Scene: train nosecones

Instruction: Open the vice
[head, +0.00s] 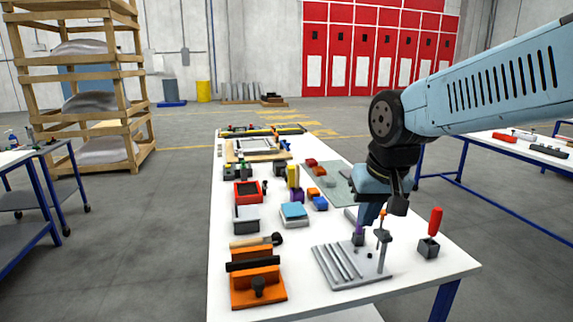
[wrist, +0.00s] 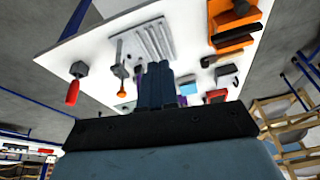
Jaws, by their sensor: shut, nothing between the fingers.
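The vice appears to be the orange device (head: 264,293) at the near left corner of the white table. It has a dark bar across its top and a round black knob on its near side. It also shows in the wrist view (wrist: 232,42) at the upper right. The gap between its jaws is too small to tell. My gripper (head: 371,218) is above the right part of the table, over the grey grooved plate, to the right of and apart from the vice. In the wrist view its fingers (wrist: 157,82) are together and empty.
A grey grooved plate (head: 334,266) with upright posts lies right of the vice. A red-handled tool (head: 435,222) stands in a dark block near the right edge. A wooden-handled tool (head: 252,242) lies behind the vice. Red (head: 247,193) and blue-topped (head: 293,211) boxes stand farther back.

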